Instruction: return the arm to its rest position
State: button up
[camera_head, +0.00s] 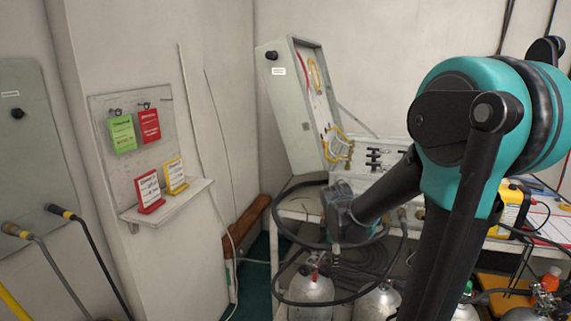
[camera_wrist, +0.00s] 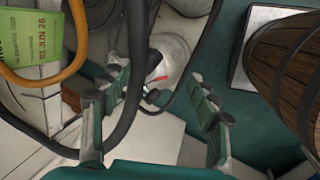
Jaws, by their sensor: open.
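My gripper (camera_head: 336,238) hangs at the end of my teal and black arm, in front of the table with the open air panel case (camera_head: 292,110). It points downward, with a dark hose loop around it in the picture. In the wrist view my gripper (camera_wrist: 155,112) has its green-padded fingers spread wide, with nothing held between them. A grey cylinder (camera_wrist: 185,52) and a black hose (camera_wrist: 134,75) lie beyond the fingers. I cannot tell whether the hose touches the left finger.
Several gas cylinders (camera_head: 311,285) stand below the table. At left, a wall board (camera_head: 130,105) holds green and red tags, above a shelf (camera_head: 168,203) with two cards. A wooden barrel (camera_wrist: 290,60) and green tag (camera_wrist: 32,45) show in the wrist view.

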jog(key=s+d+f+m, duration=0.1)
jog(key=s+m, duration=0.6)
jog(key=m, duration=0.1)
jog(key=s+d+f+m+y, duration=0.1)
jog(key=s+f+m, duration=0.1)
jog(key=s+m, duration=0.6)
jog(key=shift+s+f+t, duration=0.2)
jog(key=shift+f+t, duration=0.1)
jog(key=shift+d, duration=0.1)
